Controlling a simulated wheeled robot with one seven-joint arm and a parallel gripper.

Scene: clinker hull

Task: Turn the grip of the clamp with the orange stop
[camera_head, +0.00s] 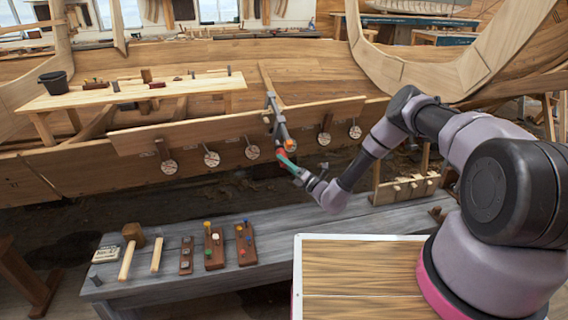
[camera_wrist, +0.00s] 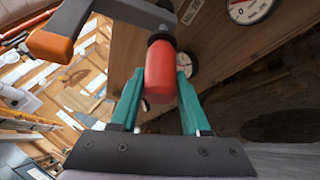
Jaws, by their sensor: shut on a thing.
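The clamp (camera_head: 272,108) sits on the hull plank in the head view, its dark bar upright over the plank's top edge. Its orange stop (camera_head: 291,145) shows just right of my gripper's tips; in the wrist view the orange stop (camera_wrist: 50,46) is at the upper left, on the end of a grey arm. The clamp's red grip (camera_wrist: 161,72) lies between the two teal fingers of my gripper (camera_wrist: 158,88), which is shut on it. In the head view my gripper (camera_head: 284,158) reaches up to the clamp from below, and the grip is mostly hidden.
Several round dials (camera_head: 211,159) hang along the plank; one dial (camera_wrist: 250,8) shows close in the wrist view. A grey bench (camera_head: 190,276) below holds a mallet (camera_head: 128,253) and peg blocks (camera_head: 214,247). A wooden rack (camera_head: 405,189) stands under my arm.

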